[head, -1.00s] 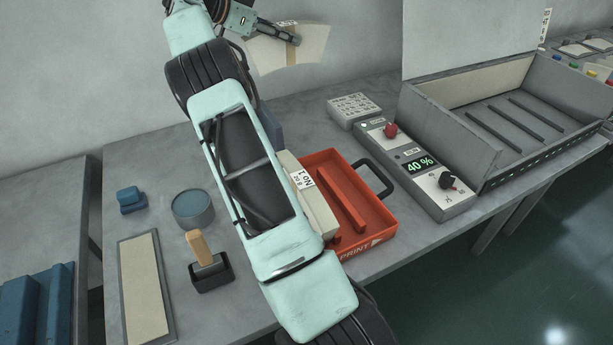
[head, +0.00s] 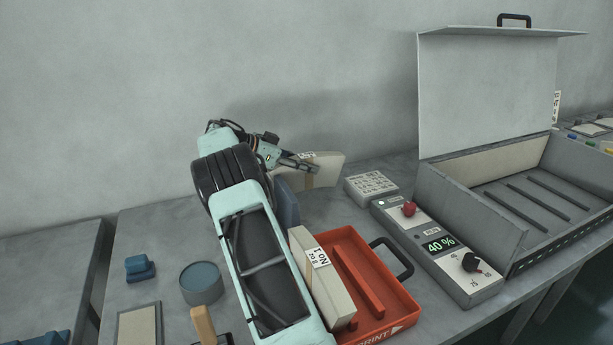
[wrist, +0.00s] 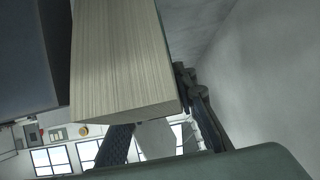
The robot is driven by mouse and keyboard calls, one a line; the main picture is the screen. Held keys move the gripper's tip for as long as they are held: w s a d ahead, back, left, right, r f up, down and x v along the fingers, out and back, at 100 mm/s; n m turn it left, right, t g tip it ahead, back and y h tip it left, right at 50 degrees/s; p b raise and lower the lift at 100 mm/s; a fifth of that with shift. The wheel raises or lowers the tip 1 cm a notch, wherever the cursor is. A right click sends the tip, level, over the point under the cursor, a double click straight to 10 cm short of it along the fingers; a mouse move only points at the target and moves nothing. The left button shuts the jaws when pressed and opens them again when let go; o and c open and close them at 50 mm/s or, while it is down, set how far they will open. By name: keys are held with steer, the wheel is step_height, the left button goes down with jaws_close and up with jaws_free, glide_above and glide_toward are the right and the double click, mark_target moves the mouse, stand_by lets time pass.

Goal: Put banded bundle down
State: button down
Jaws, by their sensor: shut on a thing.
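My gripper (head: 308,166) is shut on a banded bundle (head: 328,170) of cream sheets with a white label, near the wall at the back of the table. In the wrist view the bundle (wrist: 118,60) shows its layered sheet edges, with dark finger parts (wrist: 195,100) beside it. Its underside is hidden in the head view, so I cannot tell whether it touches the table. A second banded bundle (head: 312,262), labelled NO 1, leans in the left part of the red tray (head: 398,300).
A blue-grey block (head: 288,207) stands close in front of the held bundle. A keypad (head: 370,187) and control box (head: 435,245) lie right, beside a large open-lidded grey box (head: 460,215). A round blue-grey pot (head: 201,283) and a blue block (head: 140,268) stand left.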

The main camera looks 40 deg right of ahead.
mark_target(306, 174)
steer(key=shift+f, duration=1.4)
steer(key=shift+f, duration=0.15)
steer(key=c, duration=1.6)
jaws_free()
steer(key=shift+r, duration=0.2)
steer(key=p+v, duration=0.1)
steer(key=v, duration=1.1)
steer(key=shift+s+f, duration=0.1)
steer(key=shift+f, duration=0.05)
